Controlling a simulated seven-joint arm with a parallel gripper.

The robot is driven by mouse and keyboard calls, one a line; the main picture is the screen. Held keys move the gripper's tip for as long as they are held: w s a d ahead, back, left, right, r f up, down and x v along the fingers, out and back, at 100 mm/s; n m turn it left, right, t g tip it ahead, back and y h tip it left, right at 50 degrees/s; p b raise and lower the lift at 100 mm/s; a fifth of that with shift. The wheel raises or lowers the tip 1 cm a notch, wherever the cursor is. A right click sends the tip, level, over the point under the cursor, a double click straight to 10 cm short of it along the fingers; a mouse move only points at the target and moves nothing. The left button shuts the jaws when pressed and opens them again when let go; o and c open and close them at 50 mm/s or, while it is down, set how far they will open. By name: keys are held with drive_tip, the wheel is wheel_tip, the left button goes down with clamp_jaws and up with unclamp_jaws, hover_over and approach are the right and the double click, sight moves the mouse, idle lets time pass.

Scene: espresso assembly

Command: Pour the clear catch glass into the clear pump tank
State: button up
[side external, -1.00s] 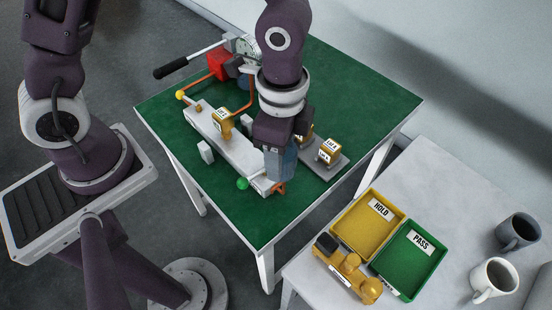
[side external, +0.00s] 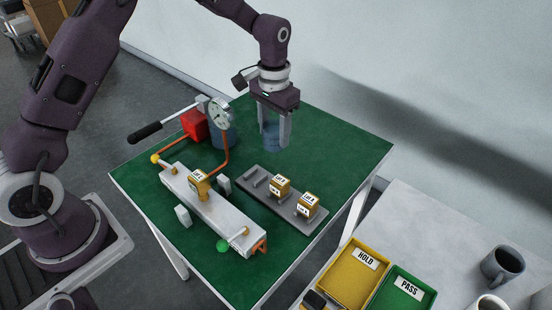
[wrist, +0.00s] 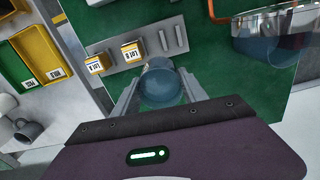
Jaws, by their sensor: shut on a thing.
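My gripper (side external: 273,143) is shut on the clear catch glass (side external: 271,134), which holds bluish liquid. The glass looks about upright, above the back of the green table. In the wrist view the glass (wrist: 160,88) sits between my two fingers.
A red block (side external: 194,124), a round gauge (side external: 219,113) and a black-handled lever (side external: 146,132) crowd the tank. A grey rail (side external: 213,212) carries a brass block. A grey plate (side external: 267,196) holds two labelled brass blocks. The table's back right is clear.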

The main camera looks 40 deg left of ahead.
drive_tip(key=w+a+r+n, duration=0.1)
drive_tip(key=w+a+n, duration=0.55)
drive_tip(key=a, duration=0.65)
drive_tip(key=a+f+h, duration=0.1)
drive_tip(key=a+f+m+t+h, duration=0.1)
drive_tip(key=f, duration=0.1)
drive_tip(key=a+f+t+h, duration=0.1)
drive_tip(key=shift+s+f+h, duration=0.1)
drive_tip(key=shift+f+h, duration=0.1)
drive_tip(key=shift+h, duration=0.2)
drive_tip(key=shift+f, duration=0.2)
idle(0.6)
drive_tip(key=shift+f, duration=0.1)
idle(0.3)
